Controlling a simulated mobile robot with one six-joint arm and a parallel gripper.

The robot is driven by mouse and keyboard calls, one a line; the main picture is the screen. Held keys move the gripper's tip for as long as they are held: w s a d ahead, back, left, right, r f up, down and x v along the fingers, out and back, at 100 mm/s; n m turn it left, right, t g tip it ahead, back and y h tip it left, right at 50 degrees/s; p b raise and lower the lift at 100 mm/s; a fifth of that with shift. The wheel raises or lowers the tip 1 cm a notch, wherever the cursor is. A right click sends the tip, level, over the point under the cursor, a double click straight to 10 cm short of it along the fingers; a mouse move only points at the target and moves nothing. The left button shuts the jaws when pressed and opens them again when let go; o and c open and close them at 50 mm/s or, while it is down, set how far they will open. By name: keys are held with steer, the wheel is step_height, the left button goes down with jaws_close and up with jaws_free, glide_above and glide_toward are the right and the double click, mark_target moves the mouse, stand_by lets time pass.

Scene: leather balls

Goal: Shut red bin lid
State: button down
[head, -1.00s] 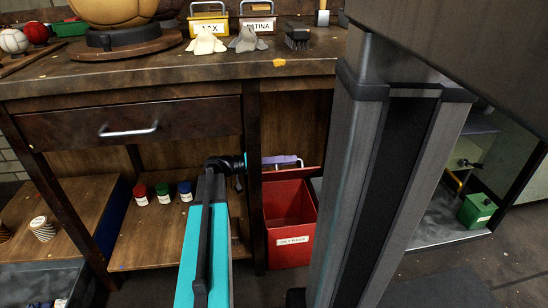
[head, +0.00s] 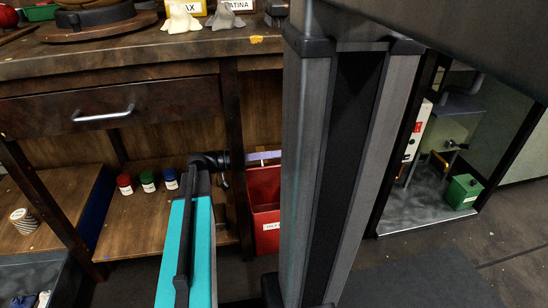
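A lavender part that looks like my gripper (head: 264,156) shows past the leg, just above the bin's back edge. Its fingers are not clear.
Small red, green and blue jars sit on the lower shelf (head: 150,225). A drawer (head: 110,112) is above. A green box (head: 463,191) stands far right.

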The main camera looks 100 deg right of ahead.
steer(key=c, duration=1.8)
jaws_free()
steer(key=shift+s, duration=0.25)
steer(key=shift+c, duration=0.2)
steer(key=shift+w, duration=0.1)
steer(key=shift+w, duration=0.1)
steer(key=w+p, duration=0.5)
steer(key=w, duration=0.8)
steer(key=shift+w+p, duration=0.3)
steer(key=shift+p, duration=0.05)
steer(key=shift+a+f, duration=0.1)
